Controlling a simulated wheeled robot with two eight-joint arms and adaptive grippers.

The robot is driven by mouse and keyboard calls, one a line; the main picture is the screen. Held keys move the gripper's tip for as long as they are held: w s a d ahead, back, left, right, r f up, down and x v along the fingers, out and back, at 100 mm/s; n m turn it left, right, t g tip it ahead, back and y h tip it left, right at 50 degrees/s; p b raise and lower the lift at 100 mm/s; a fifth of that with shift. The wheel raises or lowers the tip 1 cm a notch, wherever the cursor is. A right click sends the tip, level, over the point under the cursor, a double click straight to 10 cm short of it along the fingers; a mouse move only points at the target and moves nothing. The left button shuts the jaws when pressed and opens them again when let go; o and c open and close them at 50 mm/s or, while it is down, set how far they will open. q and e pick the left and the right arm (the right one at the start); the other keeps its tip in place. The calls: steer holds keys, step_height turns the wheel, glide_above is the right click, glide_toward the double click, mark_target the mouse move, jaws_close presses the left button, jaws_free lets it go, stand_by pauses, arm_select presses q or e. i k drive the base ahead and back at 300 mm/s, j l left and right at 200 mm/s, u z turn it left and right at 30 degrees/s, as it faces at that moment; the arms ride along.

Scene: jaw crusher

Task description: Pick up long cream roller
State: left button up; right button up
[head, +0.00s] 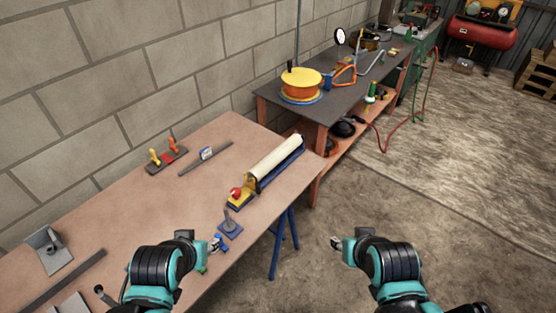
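The long cream roller (277,157) lies along a narrow blue and yellow holder (241,194) on the wooden table, near its right edge. A red knob (235,193) sits at the holder's near end. My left gripper (217,244) is over the table's front edge, nearer to me than the roller and apart from it. My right gripper (336,243) is over the floor, right of the table, with nothing seen in it. The fingers of both grippers are too small to tell open from shut.
A blue-based post tool (230,228) stands between my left gripper and the roller. A dark bar (205,158) and red clamp-like tools (167,158) lie farther back. Floor at right (420,210) is clear.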

mark_target(265, 166)
steer(key=u, duration=2.7)
steer(key=z, duration=2.65)
steer(key=i+l+u, duration=0.1)
steer(key=i+l, duration=0.15)
steer(key=i+l+u, duration=0.1)
steer(key=i+l, duration=0.15)
steer(key=l, duration=0.15)
steer(key=i+l+u, duration=0.1)
steer(key=l, duration=0.25)
steer(key=i+l+u, duration=0.1)
steer(key=i+l, duration=0.4)
steer(key=l, duration=0.3)
steer(key=j+u, duration=0.05)
